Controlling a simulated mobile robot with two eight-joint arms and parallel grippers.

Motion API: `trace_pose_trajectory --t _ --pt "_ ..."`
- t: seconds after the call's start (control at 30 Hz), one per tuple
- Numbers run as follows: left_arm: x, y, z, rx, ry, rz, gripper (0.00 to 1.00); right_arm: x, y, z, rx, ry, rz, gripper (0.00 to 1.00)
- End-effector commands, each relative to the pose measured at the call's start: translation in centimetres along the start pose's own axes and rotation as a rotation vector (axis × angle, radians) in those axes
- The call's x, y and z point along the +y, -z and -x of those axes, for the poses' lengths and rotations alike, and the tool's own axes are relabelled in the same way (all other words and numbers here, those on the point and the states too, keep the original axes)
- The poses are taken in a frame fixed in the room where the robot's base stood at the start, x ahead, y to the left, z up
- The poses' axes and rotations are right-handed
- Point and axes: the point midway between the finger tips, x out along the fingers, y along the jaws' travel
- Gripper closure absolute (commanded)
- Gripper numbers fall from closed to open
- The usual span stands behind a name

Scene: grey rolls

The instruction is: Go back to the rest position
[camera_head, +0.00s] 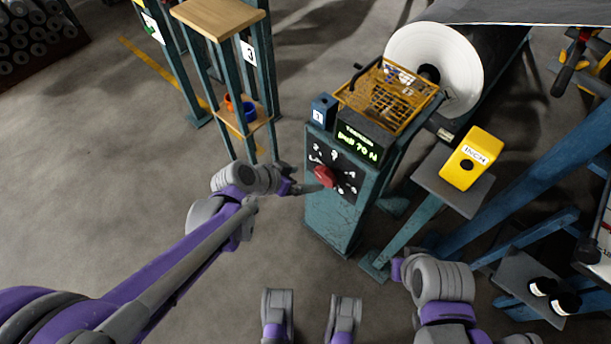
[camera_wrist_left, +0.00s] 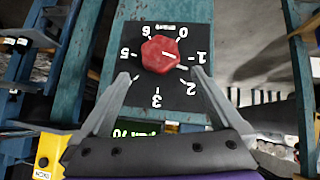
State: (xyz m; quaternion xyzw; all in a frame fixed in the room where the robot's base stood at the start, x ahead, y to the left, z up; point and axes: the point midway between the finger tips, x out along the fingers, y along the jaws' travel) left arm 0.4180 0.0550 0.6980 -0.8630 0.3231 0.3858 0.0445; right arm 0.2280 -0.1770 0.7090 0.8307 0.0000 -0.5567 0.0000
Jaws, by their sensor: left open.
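A red knob (camera_head: 324,177) sits on the black numbered dial plate (camera_head: 347,180) of a teal control post. In the left wrist view the knob (camera_wrist_left: 160,54) is at top centre, its white mark pointing to the right and slightly down, near the 1 and 2. My left gripper (camera_head: 303,188) is at the front of the dial. In the left wrist view its open fingers (camera_wrist_left: 161,76) stand apart, one to each side just below the knob; I cannot tell whether either touches it. My right arm shows at the lower right of the head view, but its fingers do not.
A green display (camera_head: 357,143) and yellow wire basket (camera_head: 388,96) top the teal post (camera_head: 340,220). A yellow INCH box (camera_head: 470,158) stands on a pedestal to the right. A wooden-topped stand (camera_head: 218,17) is behind left.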

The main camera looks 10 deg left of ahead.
Motion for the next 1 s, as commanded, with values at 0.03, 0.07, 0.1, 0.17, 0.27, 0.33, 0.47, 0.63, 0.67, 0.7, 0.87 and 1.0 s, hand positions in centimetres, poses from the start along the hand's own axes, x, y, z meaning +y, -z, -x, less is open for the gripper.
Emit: trace_pose_trajectory --t 0.03,0.07,0.1,0.17,0.27,0.33,0.47,0.63,0.67,0.7,0.87,1.0 --pt "0.0 0.0 0.0 0.000 0.000 0.000 0.00 0.0 0.0 0.0 0.000 0.000 0.000 1.00" --pt "0.0 0.0 0.0 0.000 0.000 0.000 0.00 0.0 0.0 0.0 0.000 0.000 0.000 1.00" --pt "0.0 0.0 0.0 0.000 0.000 0.000 0.00 0.0 0.0 0.0 0.000 0.000 0.000 1.00" --pt "0.0 0.0 0.0 0.000 0.000 0.000 0.00 0.0 0.0 0.0 0.000 0.000 0.000 1.00" --pt "0.0 0.0 0.0 0.000 0.000 0.000 0.00 0.0 0.0 0.0 0.000 0.000 0.000 1.00" --pt "0.0 0.0 0.0 0.000 0.000 0.000 0.00 0.0 0.0 0.0 0.000 0.000 0.000 1.00" --pt "0.1 -0.3 0.5 -0.014 0.009 0.011 0.00 0.0 0.0 0.0 0.000 0.000 0.000 1.00" --pt "1.0 -2.9 4.0 -0.103 0.076 0.096 0.00 0.0 0.0 0.0 0.000 0.000 0.000 1.00" --pt "1.1 -3.6 5.0 -0.125 0.097 0.119 0.00 0.0 0.0 0.0 0.000 0.000 0.000 1.00" --pt "1.4 -4.7 6.2 -0.156 0.128 0.152 0.00 0.0 0.0 0.0 0.000 0.000 0.000 1.00" --pt "1.9 -8.9 10.6 -0.248 0.261 0.271 0.00 0.0 0.0 0.0 0.000 0.000 0.000 1.00" --pt "2.0 -11.9 13.4 -0.294 0.364 0.351 0.00 0.0 0.0 0.0 0.000 0.000 0.000 1.00"
